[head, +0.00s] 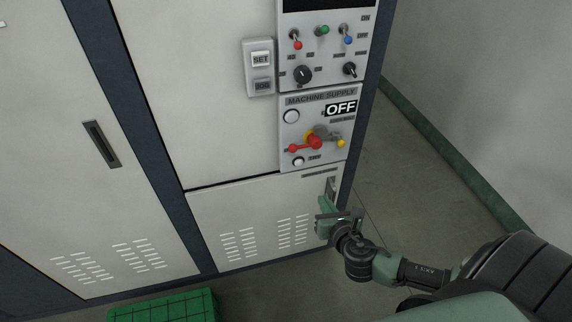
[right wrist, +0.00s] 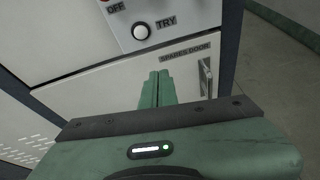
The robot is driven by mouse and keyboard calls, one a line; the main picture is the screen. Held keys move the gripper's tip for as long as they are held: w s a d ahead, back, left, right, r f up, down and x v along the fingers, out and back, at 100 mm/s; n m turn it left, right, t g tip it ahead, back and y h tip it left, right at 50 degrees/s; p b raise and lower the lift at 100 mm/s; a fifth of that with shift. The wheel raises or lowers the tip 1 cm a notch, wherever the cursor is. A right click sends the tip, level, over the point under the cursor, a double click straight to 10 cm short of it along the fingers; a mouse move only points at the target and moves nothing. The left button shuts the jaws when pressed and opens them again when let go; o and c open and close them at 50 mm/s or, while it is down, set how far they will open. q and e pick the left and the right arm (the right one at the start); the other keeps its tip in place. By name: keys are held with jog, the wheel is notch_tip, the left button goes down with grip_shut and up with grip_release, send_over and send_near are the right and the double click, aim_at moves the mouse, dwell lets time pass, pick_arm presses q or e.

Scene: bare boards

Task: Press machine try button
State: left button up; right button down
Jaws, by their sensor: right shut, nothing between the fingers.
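The try button is a round white button (right wrist: 141,32) with a dark rim, beside the word TRY in the right wrist view. In the head view the small white button (head: 298,162) sits at the bottom of the machine supply panel (head: 312,98). My right gripper (head: 322,204) is shut and empty, in front of the lower door below that panel. In the right wrist view its green fingertips (right wrist: 158,74) are together, pointing toward the cabinet, below the button in the picture and apart from it. My left gripper is not in view.
A red rotary handle (head: 312,143) sits just above the button. The spares door (head: 250,222) has a metal handle (right wrist: 206,78) near the fingers. A green crate (head: 165,305) lies on the floor.

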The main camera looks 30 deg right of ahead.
jog(key=shift+n+t, duration=0.4)
jog(key=shift+n, duration=0.5)
jog(key=r, duration=0.1)
jog(key=a+r, duration=0.1)
jog(key=w+r, duration=0.1)
jog(key=shift+a+r, duration=0.3)
jog(key=shift+a, duration=0.1)
jog(key=p, duration=0.1)
send_near(299, 163)
jog(key=x, duration=0.5)
jog(key=shift+w+d+f, duration=0.1)
jog(key=shift+w+d, duration=0.1)
jog(key=shift+w, duration=0.1)
jog(key=shift+w+d, duration=0.1)
jog(key=shift+w, duration=0.35)
